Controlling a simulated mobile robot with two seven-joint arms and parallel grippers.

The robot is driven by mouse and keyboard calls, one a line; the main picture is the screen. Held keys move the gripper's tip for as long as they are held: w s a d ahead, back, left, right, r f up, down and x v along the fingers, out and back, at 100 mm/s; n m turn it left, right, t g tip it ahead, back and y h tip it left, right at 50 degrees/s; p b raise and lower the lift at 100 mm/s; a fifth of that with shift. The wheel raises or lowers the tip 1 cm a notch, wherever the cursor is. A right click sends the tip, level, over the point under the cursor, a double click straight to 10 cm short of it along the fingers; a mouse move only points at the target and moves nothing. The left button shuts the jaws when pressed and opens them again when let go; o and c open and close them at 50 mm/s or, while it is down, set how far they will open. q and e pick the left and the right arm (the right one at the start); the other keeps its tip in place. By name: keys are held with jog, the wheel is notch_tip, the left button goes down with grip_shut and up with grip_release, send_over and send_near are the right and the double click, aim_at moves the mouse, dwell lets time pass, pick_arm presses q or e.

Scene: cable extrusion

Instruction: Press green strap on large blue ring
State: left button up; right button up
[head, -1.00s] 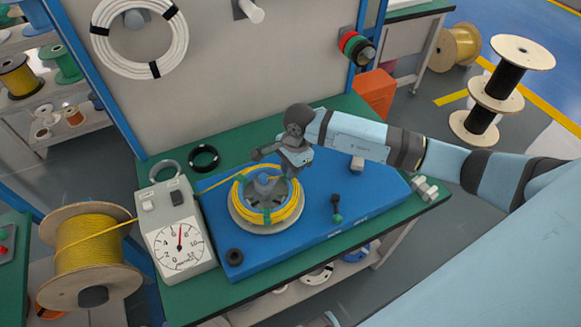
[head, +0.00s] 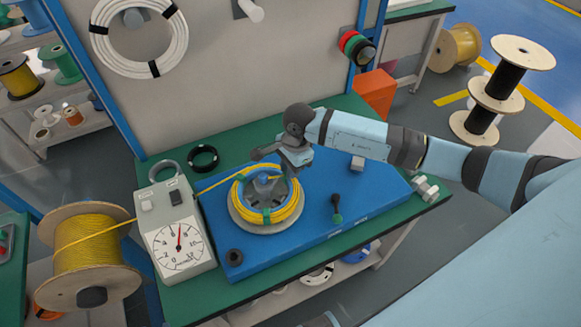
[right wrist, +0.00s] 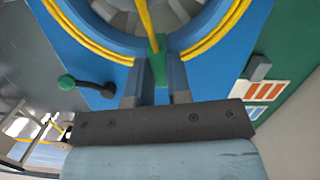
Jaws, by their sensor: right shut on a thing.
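The coil of yellow cable (head: 292,207) lies on a round grey reel (head: 268,227) with a blue hub, on the blue base plate (head: 345,205). One green strap (head: 264,217) shows on the coil's front side. My right gripper (head: 282,165) reaches down at the coil's back edge. In the right wrist view my right gripper (right wrist: 158,88) is shut on a green strap (right wrist: 157,62), which stands between its two fingers beside the yellow strands. My left gripper is not in view.
A dial gauge box (head: 180,245) stands left of the plate, with yellow cable running from a wooden spool (head: 88,255). A black ring (head: 203,158) lies behind. A lever with a green part (head: 337,214) stands on the plate's right half.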

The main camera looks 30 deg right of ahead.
jog(key=shift+s+f, duration=0.1)
jog(key=o, duration=0.8)
jog(key=shift+r+p, duration=1.45)
jog(key=shift+r, duration=1.45)
jog(key=shift+r+p, duration=0.5)
jog(key=shift+r, duration=0.7)
